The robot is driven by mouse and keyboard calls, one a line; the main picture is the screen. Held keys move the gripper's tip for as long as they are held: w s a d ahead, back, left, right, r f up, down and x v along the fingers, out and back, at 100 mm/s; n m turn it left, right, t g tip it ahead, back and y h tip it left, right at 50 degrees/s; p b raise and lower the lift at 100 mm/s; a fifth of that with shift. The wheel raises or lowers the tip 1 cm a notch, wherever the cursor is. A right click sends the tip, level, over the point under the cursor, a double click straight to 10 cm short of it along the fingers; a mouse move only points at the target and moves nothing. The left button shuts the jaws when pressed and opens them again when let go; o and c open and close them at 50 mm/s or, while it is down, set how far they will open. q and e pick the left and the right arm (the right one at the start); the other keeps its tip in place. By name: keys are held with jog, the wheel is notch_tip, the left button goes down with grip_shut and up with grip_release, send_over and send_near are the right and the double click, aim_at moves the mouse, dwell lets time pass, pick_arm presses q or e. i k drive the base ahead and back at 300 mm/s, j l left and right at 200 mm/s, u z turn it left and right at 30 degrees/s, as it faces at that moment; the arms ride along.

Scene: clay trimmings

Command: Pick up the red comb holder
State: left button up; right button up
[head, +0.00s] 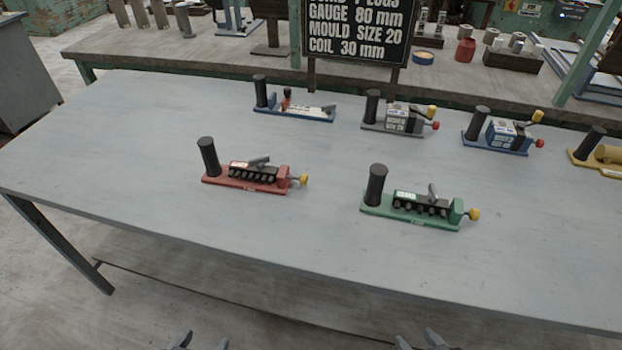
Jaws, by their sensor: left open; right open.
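The red comb holder (230,184) sits on the grey table, left of the middle. It has a red base, an upright black handle at its left end, a black toothed block with a grey lever, and a yellow knob at its right end. My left gripper (200,340) is at the bottom edge of the head view, open and empty, well in front of the table and the holder. My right gripper (425,338) is also at the bottom edge, open and empty. Most of both grippers is cut off by the frame.
A similar green holder (375,208) stands to the right on the table (120,150). Behind are a blue-based tool (308,116), a grey one (375,126), another blue one (480,138) and a yellow one (582,162). A black sign (356,30) stands behind. The table's left part is clear.

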aim_at(273, 180)
jog(key=i+j+z, duration=0.15)
jog(key=j, duration=0.3)
jog(key=i+j+z, duration=0.2)
jog(key=j, duration=0.25)
jog(key=j+z, duration=0.15)
jog(key=j, duration=0.3)
jog(key=k+l, duration=0.2)
jog(key=k, duration=0.3)
jog(key=k+l, duration=0.2)
jog(key=k, duration=0.25)
